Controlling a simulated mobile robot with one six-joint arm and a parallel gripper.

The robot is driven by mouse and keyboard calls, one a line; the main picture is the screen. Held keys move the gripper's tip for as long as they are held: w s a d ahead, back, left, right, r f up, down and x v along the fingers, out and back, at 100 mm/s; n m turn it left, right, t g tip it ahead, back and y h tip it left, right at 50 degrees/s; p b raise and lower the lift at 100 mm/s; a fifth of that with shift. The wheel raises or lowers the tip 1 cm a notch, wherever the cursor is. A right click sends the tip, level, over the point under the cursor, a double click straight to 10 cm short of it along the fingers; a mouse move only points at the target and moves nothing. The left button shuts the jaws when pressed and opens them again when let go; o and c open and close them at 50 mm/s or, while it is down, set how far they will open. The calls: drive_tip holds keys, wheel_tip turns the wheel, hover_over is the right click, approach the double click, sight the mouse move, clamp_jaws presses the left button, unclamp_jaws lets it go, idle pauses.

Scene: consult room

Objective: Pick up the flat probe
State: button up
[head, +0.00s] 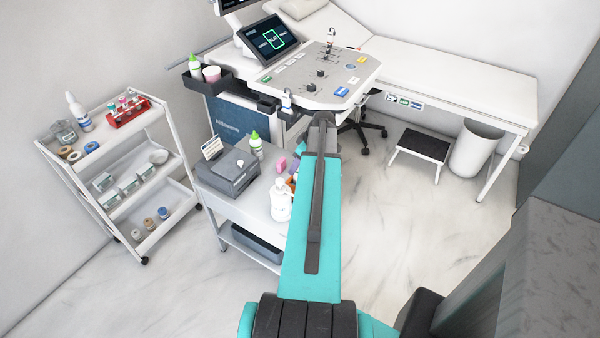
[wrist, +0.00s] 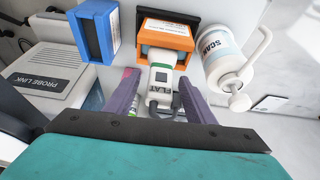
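The flat probe (wrist: 161,78) is white, with a green square and the word FLAT on it. In the wrist view it sits with its head in an orange holder (wrist: 166,36), and a dark cable shows at its near end. My gripper (wrist: 158,76) is open, with one purple-grey finger on each side of the probe. Small gaps show between the fingers and the probe, and I see no contact.
A blue holder (wrist: 91,38) and a grey PROBE LINK box (wrist: 45,74) stand left of the orange holder. A white SCAN bottle (wrist: 222,56) stands close on its right. These are on a grey cart (head: 247,205). The ultrasound console (head: 318,75) stands behind it, its screen reading FLAT.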

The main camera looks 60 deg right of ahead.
drive_tip(key=c, duration=0.8)
drive_tip(key=shift+r, duration=0.2)
drive_tip(key=shift+r+b, duration=0.75)
drive_tip(key=shift+r, duration=0.75)
drive_tip(key=s+a+b, duration=0.1)
drive_tip(key=s+a, duration=0.1)
drive_tip(key=s, duration=0.2)
drive_tip(key=s+a+r+b, duration=0.1)
drive_tip(key=s+a, duration=0.1)
drive_tip(key=s, duration=0.3)
drive_tip(key=s+a+b, duration=0.1)
drive_tip(key=s+a, duration=0.2)
drive_tip(key=s, duration=0.2)
drive_tip(key=shift+r+b, duration=0.3)
drive_tip(key=shift+r, duration=0.05)
